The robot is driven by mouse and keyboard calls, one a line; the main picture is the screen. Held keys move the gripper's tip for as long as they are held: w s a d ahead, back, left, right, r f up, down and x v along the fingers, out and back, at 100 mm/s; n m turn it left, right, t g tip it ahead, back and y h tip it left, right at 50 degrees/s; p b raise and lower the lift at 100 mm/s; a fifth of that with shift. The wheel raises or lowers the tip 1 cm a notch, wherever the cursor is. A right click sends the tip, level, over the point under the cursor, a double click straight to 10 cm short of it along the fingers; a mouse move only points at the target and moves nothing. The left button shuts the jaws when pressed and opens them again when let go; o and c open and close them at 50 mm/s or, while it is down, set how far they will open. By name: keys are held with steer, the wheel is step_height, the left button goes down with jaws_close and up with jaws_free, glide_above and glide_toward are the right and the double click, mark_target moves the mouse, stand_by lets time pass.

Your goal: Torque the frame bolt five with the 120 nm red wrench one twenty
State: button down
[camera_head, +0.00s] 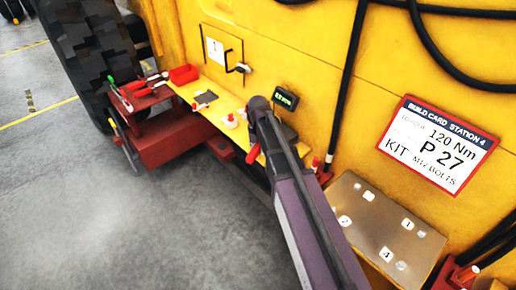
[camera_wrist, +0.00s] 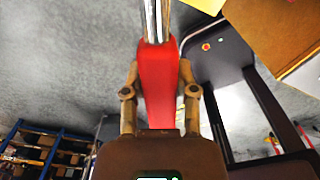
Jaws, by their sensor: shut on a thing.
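My gripper (camera_wrist: 160,92) is shut on the red handle of a wrench (camera_wrist: 158,70) in the wrist view. The wrench's bright metal shaft runs up out of the top of the picture, so its head is hidden. In the head view my arm reaches up and away, and hides most of the gripper and the wrench. A metal plate (camera_head: 350,240) with bolts and white number tags is at the lower right. Tags 1 (camera_head: 407,223), 2 (camera_head: 344,221) and 4 (camera_head: 386,254) can be read. I cannot make out a tag for bolt five.
A yellow shelf (camera_head: 225,108) carries small items and a red bin (camera_head: 184,74). A red cart (camera_head: 150,138) stands beside the large tyre (camera_head: 92,50). Black hoses hang on the wall. The grey floor at left is clear.

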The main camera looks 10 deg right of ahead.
steer(key=shift+s+f+t+h+b, duration=0.15)
steer(key=shift+f+t+h+b, duration=0.25)
steer(key=shift+f+b, duration=0.55)
stand_by(1.4)
steer(key=shift+w+a+m, duration=0.55)
steer(key=shift+a, duration=0.3)
steer(key=shift+w+a+m, duration=0.5)
steer(key=shift+a+m, duration=0.05)
steer(key=shift+a, duration=0.25)
stand_by(1.2)
steer(key=shift+w+a+m, duration=1.2)
steer(key=shift+w+a, duration=0.1)
steer(key=shift+w, duration=0.1)
stand_by(1.4)
